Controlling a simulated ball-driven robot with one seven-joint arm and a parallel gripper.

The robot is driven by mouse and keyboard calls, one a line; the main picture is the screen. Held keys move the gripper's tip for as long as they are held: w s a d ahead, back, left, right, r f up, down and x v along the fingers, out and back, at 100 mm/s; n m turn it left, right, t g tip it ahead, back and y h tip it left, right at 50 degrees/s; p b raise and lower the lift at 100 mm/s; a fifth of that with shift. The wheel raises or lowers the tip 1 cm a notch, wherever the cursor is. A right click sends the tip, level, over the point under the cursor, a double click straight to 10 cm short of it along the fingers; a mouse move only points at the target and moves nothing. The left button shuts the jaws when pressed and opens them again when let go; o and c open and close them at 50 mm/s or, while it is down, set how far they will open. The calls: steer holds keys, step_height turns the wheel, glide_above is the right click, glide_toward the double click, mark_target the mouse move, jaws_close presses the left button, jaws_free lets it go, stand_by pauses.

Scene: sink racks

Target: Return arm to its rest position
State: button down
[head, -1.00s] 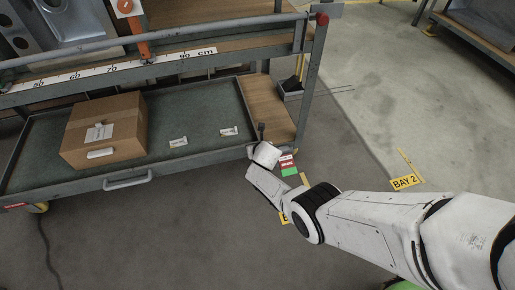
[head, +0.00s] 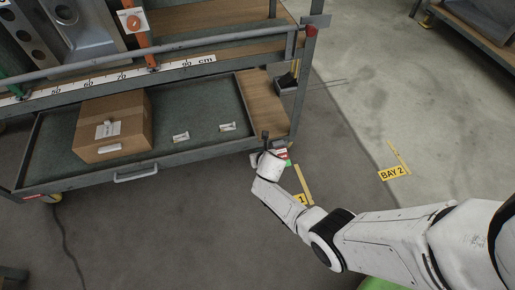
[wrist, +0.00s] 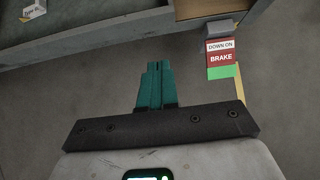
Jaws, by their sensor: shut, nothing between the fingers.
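My gripper (wrist: 155,86) shows in the wrist view with its teal fingers together and nothing between them. It points at the grey floor and the front edge of the rack's lower shelf. In the head view my white arm reaches in from the lower right. Its wrist end is near the right front corner of the lower shelf (head: 185,150), seemingly in front of it. The fingers are hard to make out in the head view.
A cardboard box (head: 113,127) and small labelled items (head: 181,137) sit on the lower shelf. A red and green brake tag (wrist: 221,55) hangs at the shelf corner. Floor at right is clear around the BAY 2 marking (head: 392,174). A drawer handle (head: 136,173) juts from the front.

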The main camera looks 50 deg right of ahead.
steer(key=shift+s+a+r, duration=0.1)
steer(key=shift+s+r, duration=0.05)
steer(key=shift+s, duration=0.05)
steer(key=s+a+r+m+g+y, duration=0.25)
steer(key=s+a+r+m, duration=0.65)
steer(key=s+m, duration=0.45)
steer(key=s+a+r+m+g+y, duration=0.2)
steer(key=s+a+r+m+g, duration=0.2)
steer(key=s+a+r+m, duration=0.7)
step_height(320, 180, up, 21)
steer(key=s+d+m+p, duration=0.1)
steer(key=m+p, duration=0.3)
steer(key=p, duration=1.8)
steer(key=shift+s+d+m, duration=0.25)
steer(key=shift+d+m, duration=0.1)
steer(key=shift+d, duration=0.35)
steer(key=shift+r+y, duration=0.1)
steer(key=shift+y, duration=0.15)
